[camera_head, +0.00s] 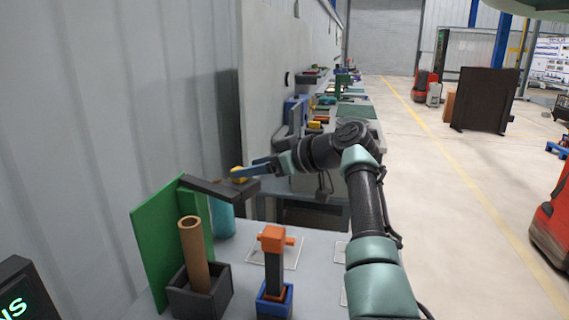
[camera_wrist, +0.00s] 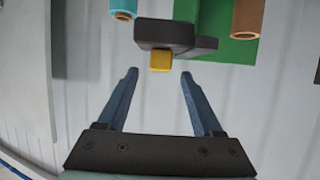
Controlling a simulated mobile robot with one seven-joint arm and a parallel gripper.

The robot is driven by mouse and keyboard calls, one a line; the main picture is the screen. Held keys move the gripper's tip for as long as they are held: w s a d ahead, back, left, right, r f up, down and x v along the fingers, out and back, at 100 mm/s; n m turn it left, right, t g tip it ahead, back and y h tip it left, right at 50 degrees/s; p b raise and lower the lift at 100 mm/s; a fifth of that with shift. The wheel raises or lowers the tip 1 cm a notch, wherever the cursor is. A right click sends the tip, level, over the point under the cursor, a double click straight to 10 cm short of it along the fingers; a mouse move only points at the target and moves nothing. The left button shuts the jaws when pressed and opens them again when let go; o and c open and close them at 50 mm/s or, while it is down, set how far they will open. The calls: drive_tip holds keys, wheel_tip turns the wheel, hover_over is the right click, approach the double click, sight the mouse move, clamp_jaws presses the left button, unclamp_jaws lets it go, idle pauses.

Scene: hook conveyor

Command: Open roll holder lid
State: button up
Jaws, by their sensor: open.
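The roll holder has an upright green back panel (camera_head: 158,240) with a dark lid (camera_head: 215,189) reaching out from its top. A yellow knob (camera_head: 238,174) sits at the lid's outer end. It also shows in the wrist view (camera_wrist: 161,61), below the dark lid (camera_wrist: 165,33). My gripper (camera_wrist: 159,74) is open and empty, with its two blue fingers pointing at the knob. The knob lies between the finger lines, around or just past the tips; contact does not show. In the head view, the fingers (camera_head: 250,169) partly cover the knob area.
A brown roll (camera_head: 194,255) stands in a dark box (camera_head: 201,302) below the lid. A teal roll (camera_head: 224,220) stands behind it. An orange-topped tool (camera_head: 272,240) stands in a blue holder (camera_head: 274,304) to the right. A corrugated wall (camera_head: 130,100) borders the left side.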

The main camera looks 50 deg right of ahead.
drive_tip(key=v, duration=0.8)
drive_tip(key=shift+s+b, duration=0.2)
drive_tip(key=shift+b, duration=0.25)
